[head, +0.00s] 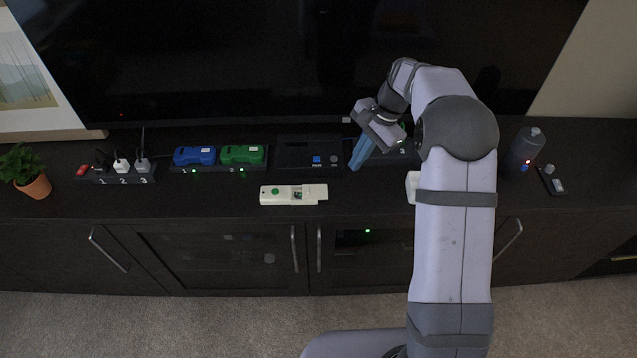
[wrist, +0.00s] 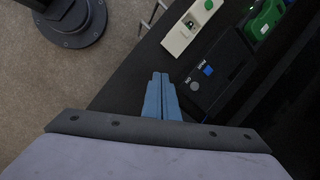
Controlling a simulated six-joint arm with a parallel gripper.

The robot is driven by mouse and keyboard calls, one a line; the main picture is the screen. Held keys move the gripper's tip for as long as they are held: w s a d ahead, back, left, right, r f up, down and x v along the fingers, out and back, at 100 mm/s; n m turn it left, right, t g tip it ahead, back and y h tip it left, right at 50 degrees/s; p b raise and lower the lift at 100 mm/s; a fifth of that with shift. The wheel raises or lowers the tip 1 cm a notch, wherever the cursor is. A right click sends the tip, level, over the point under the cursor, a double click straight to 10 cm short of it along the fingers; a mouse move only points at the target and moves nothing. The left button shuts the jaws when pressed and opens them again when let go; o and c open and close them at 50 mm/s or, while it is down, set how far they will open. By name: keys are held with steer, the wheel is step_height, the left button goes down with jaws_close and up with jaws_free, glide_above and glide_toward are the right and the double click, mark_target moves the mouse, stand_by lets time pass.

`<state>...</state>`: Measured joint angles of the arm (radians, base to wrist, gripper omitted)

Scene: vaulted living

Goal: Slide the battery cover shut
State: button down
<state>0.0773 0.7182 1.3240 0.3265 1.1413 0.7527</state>
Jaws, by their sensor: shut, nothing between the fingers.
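A cream-white handheld device (head: 268,199) with a green button lies flat on the dark cabinet top, near its front edge. A dark opening shows in its right half, and the pale battery cover (head: 317,192) sits at the right end, beyond the opening. My gripper (head: 359,161) has blue fingers, pointing down above the cabinet to the right of and behind the device. In the wrist view the fingers (wrist: 160,80) are together and empty, apart from the device.
Behind the device are a black box (head: 293,160) with a blue button and a dock with blue (head: 194,156) and green (head: 242,154) packs. A power strip (head: 122,179) and potted plant (head: 33,180) stand left. A grey bottle (head: 523,150) stands right.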

mark_target(313, 192)
steer(key=shift+s+a+r+m+y, duration=0.15)
steer(key=shift+a+m, duration=0.2)
steer(key=shift+m, duration=0.8)
steer(key=shift+w+a+f+m+y, duration=0.1)
steer(key=shift+a+m+y, duration=0.15)
steer(key=shift+m, duration=0.85)
steer(key=shift+s+a+r+m+y, duration=0.1)
steer(key=shift+a+m, duration=0.3)
steer(key=shift+m, duration=0.75)
steer(key=p+x, duration=0.1)
steer(key=x, duration=0.9)
steer(key=shift+a+p, duration=0.35)
steer(key=shift+a, duration=1.65)
